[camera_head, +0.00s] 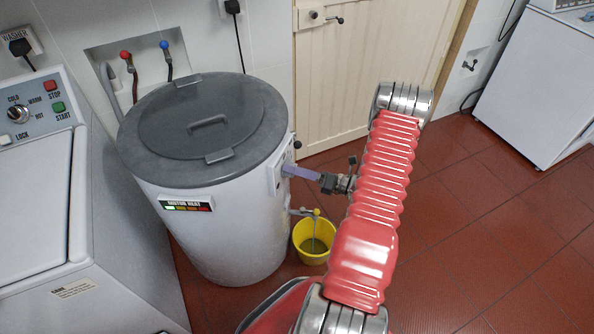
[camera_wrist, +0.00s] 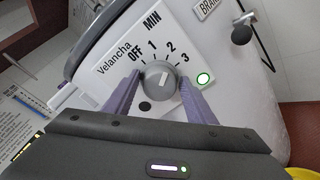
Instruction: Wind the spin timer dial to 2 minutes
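The spin timer dial (camera_wrist: 160,78) is a grey round knob on a white panel marked OFF, 1, 2, 3 and MIN. It has a pale pointer mark, roughly upright in the wrist view; its exact setting is hard to read. My gripper (camera_wrist: 161,86) has its two purple fingers on either side of the dial, apparently with small gaps. In the head view my gripper (camera_head: 292,171) reaches the right side of the white spin dryer (camera_head: 225,235), which has a dark grey lid. The dial face is hidden there.
A black-knobbed brake lever (camera_wrist: 242,33) is above right. A yellow bucket (camera_head: 305,253) stands below the dryer's spout. A washer (camera_head: 40,200) is at left. Red floor at right is clear.

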